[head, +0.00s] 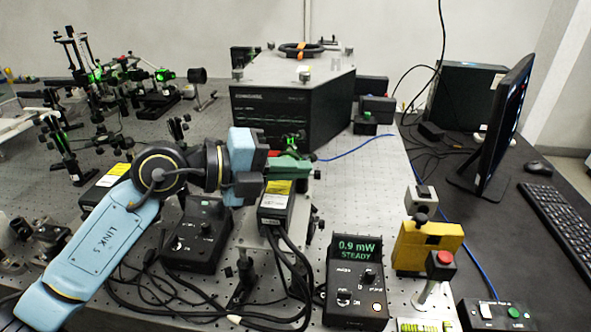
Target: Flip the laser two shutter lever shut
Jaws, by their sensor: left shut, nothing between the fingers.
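A laser box with a yellow label (276,208) stands near the middle of the bench. A green part (290,168) with a reddish top edge sits at its far end; I cannot make out a separate shutter lever or its position. My left gripper (265,166) is shut and empty, just left of the green part and above the box's far left corner. I cannot tell whether it touches the green part. A second box with a yellow label (113,176) lies further left, partly behind my left arm. My right gripper is out of view.
A power meter (356,275) reads 0.9 mW STEADY. A similar controller (200,240) stands below my left arm, with cables in front. A large black instrument (295,110) stands behind. A yellow block (427,245) and a red-button post (439,262) stand right.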

